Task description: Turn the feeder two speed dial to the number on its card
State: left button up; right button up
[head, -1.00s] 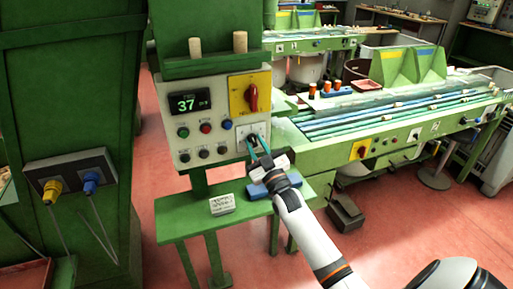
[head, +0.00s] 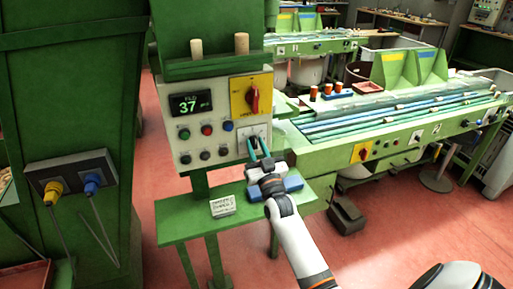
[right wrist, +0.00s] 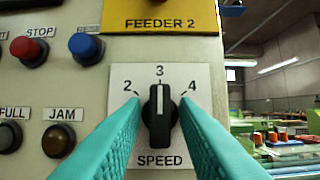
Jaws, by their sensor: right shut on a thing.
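The feeder two speed dial (right wrist: 159,115) is a black knob on a white plate marked 2, 3, 4 and SPEED. Its white line points straight up at the 3 in the right wrist view. My right gripper (right wrist: 159,120) is shut on the knob, with one teal finger on each side. In the head view my right gripper (head: 258,147) reaches the white speed plate (head: 247,133) at the panel's lower right. A small white card (head: 222,205) stands on the green shelf below the panel; its writing is too small to read. My left gripper is out of view.
A yellow plate with a red switch (head: 252,98) sits above the dial. A display (head: 190,103) reads 37. Push buttons (head: 207,130) lie left of the dial. A blue block (head: 292,184) lies on the green shelf (head: 185,222). A conveyor (head: 345,145) runs to the right.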

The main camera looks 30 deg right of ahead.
jog(key=shift+f, duration=0.1)
jog(key=o, duration=0.7)
jog(key=b+v, duration=0.4)
jog(key=v, duration=0.8)
jog(key=shift+s, duration=0.1)
